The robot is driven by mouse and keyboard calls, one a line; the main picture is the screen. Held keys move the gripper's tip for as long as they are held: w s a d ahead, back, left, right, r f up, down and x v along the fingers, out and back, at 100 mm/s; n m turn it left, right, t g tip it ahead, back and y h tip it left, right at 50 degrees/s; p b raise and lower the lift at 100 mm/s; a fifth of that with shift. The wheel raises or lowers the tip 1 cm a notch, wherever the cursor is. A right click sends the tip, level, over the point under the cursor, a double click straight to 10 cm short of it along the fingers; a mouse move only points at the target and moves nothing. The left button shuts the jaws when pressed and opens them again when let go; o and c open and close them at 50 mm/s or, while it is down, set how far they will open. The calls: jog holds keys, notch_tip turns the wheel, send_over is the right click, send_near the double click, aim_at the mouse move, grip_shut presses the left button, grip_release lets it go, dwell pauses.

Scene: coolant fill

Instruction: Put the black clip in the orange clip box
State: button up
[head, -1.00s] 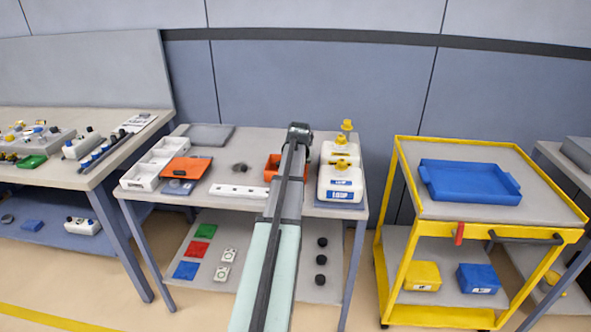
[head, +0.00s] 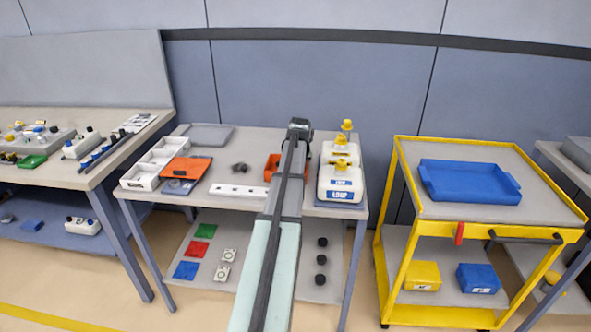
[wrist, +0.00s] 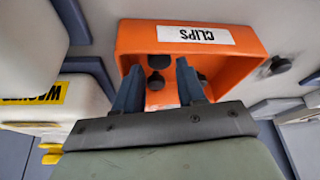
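The orange clip box (wrist: 258,50), labelled CLIPS, lies right under my gripper in the wrist view. In the head view the orange box (head: 271,166) is partly hidden behind my arm. Several black clips (wrist: 155,81) show inside the box, between and beside the fingers. Another dark piece (wrist: 279,66) lies on the table outside the box; in the head view a dark piece (head: 240,168) lies left of the box.
White jugs with yellow caps (head: 341,180) stand right of the box. A white strip with holes (head: 238,191) lies in front. An orange panel (head: 187,168) and a white divided tray (head: 145,176) are at left. A yellow cart (head: 480,228) stands at right.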

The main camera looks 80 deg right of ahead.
jog(key=v, duration=1)
jog(key=shift+r, duration=0.1)
dwell(0.3)
